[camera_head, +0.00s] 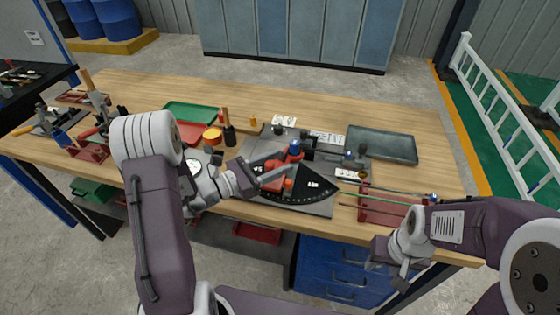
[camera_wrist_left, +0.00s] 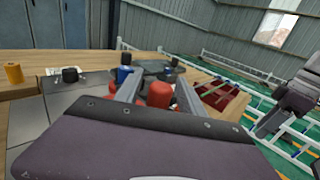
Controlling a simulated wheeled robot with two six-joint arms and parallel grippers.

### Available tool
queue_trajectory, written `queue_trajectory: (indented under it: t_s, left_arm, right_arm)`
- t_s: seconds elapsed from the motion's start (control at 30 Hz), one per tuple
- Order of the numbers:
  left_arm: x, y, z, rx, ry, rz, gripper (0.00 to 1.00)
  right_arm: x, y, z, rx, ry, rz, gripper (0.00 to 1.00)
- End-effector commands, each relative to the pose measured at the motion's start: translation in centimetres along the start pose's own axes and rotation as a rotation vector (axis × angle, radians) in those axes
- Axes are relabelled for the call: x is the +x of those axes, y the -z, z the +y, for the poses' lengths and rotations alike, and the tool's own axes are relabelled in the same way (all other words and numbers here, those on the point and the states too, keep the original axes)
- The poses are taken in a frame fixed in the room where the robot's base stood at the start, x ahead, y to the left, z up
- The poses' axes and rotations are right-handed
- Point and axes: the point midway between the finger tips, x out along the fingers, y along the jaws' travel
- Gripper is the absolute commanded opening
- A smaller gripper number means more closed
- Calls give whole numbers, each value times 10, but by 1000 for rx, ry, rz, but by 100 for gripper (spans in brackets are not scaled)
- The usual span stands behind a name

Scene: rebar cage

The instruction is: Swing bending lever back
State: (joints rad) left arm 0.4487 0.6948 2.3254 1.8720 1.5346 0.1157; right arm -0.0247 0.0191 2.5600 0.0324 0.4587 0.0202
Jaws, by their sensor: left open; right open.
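The bending lever (camera_head: 277,178) is red with a rounded knob (camera_head: 289,183) and sits over the dark graduated sector (camera_head: 313,186) of the bending plate. A blue-topped pin (camera_head: 294,148) stands at its far end. My left gripper (camera_head: 277,171) is at the lever, its fingers apart. In the left wrist view the two fingers (camera_wrist_left: 154,90) stand on either side of the red lever parts (camera_wrist_left: 160,95), and I cannot tell whether they touch. My right gripper (camera_head: 398,270) is open and empty in front of the table's right front edge.
A grey tray (camera_head: 382,145) lies at the back right of the wooden table (camera_head: 430,110). A red rack (camera_head: 385,209) with thin rods stands at the right front. Green (camera_head: 192,113) and red trays, a roll of orange tape (camera_head: 212,137) and tools lie left.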

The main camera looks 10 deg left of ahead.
Motion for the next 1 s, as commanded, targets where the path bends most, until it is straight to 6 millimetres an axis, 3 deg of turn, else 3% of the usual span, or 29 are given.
queue_trajectory:
  t_s: [0.1, 0.37, 0.5, 0.53, 1.0]
  left_arm:
    - [9, 0, 0, 0, 0, 0, 46]
    - [10, 0, 0, 0, -1, 0, 44]
    - [10, 0, 0, 0, -1, 0, 5]
    - [10, 0, 0, 0, -1, 0, 0]
    - [10, 0, 0, 0, 0, 0, 0]
  right_arm:
    - [-1, 0, 0, 0, 0, 0, 45]
    - [-1, 0, 0, 0, 0, 0, 45]
    - [-1, 0, 0, 0, 0, 0, 45]
    - [-1, 0, 0, 0, 0, 0, 45]
    - [-1, 0, 0, 0, 0, 0, 45]
